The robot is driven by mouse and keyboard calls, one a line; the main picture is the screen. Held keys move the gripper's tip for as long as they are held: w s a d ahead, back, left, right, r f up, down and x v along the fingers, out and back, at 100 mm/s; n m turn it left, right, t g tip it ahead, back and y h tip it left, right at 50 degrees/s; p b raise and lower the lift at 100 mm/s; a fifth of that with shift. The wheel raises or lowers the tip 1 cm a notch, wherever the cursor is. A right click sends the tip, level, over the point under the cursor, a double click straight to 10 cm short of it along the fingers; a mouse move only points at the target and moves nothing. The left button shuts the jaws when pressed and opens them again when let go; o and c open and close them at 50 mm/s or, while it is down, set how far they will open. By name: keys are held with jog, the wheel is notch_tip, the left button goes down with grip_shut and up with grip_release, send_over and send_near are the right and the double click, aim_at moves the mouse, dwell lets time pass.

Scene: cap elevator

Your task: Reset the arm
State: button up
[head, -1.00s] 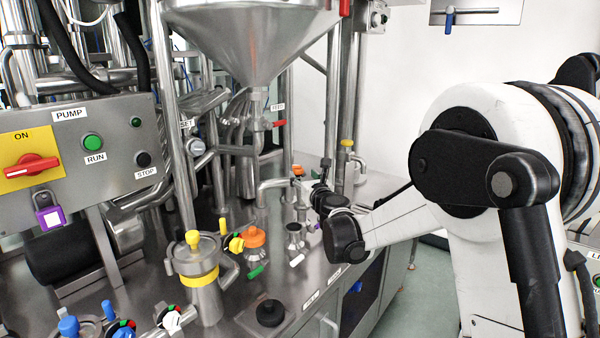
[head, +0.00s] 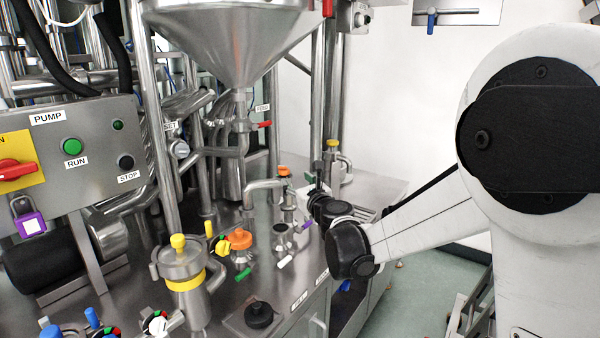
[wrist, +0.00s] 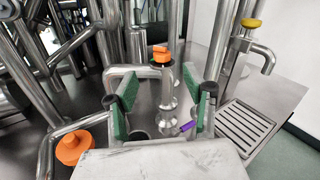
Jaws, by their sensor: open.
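My gripper (wrist: 160,105) is open in the wrist view, its two green-padded fingers apart with nothing held between them. Beyond and between the fingers stands a steel pipe fitting with an orange top (wrist: 162,55); I cannot tell how far off it is. In the head view my gripper (head: 318,183) is small and partly hidden behind my wrist, near the bent steel pipe (head: 262,186) on the bench.
The steel bench (head: 290,290) carries an orange-capped vessel (head: 240,240), a yellow-banded vessel (head: 184,280) and a black knob (head: 259,315). A drain grate (wrist: 240,125) lies right of my fingers. A large funnel (head: 235,40) hangs above. The floor (head: 425,285) at right looks mostly clear.

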jog(key=s+d+r+n+g, duration=0.2)
jog(key=s+d+n, duration=0.1)
jog(key=s+n, duration=0.55)
jog(key=s+d+r+n+g, duration=0.2)
jog(key=s+d+n, duration=0.1)
jog(key=s+n, duration=0.6)
jog(key=s+d+f+n+g+h, duration=0.2)
jog(key=s+d+f+n, duration=0.1)
jog(key=s, duration=0.6)
jog(key=s+d+f+n+g+h, duration=0.1)
jog(key=s+d+f+n+h, duration=0.1)
jog(key=s+d+f+n, duration=0.2)
jog(key=s+d+f+n+g+h, duration=0.2)
jog(key=s+d+f+n, duration=0.2)
jog(key=s+d, duration=0.4)
jog(key=s+n, duration=0.1)
jog(key=s, duration=0.5)
jog(key=shift+d+g+h, duration=0.3)
